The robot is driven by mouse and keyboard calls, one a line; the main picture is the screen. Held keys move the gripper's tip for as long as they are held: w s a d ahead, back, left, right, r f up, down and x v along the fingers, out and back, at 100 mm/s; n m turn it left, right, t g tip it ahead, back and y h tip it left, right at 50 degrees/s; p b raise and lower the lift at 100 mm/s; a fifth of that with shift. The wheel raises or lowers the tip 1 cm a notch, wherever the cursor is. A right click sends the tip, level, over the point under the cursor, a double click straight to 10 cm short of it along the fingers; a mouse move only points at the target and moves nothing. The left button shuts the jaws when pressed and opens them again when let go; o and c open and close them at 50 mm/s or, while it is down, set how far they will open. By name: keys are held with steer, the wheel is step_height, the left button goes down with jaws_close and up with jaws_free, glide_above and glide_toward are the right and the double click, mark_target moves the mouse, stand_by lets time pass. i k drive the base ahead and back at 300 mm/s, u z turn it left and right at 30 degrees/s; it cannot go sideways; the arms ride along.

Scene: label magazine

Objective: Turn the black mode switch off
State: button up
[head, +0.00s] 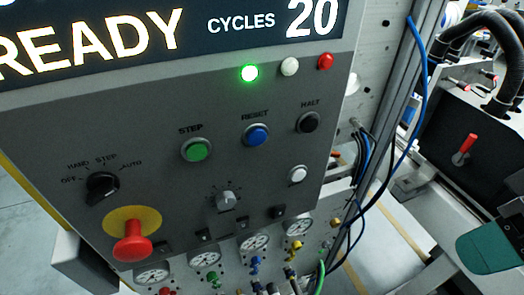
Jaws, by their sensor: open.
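The black mode switch (102,186) is a round knob at the lower left of the grey control panel (230,130). The labels OFF, HAND, STEP and AUTO are printed around it, with OFF at its left and AUTO at its upper right. The knob's pointer is too small and dark to tell which label it faces.
A red mushroom button (132,245) on a yellow disc sticks out just below the switch. Green (196,149), blue (256,135) and black (307,122) buttons sit to the right. The display (180,40) reads READY, CYCLES 20. Gauges and hoses line the bottom.

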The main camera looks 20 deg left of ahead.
mark_target(100, 185)
steer(key=z, duration=1.3)
steer(key=k, duration=1.75)
steer(key=u, duration=0.95)
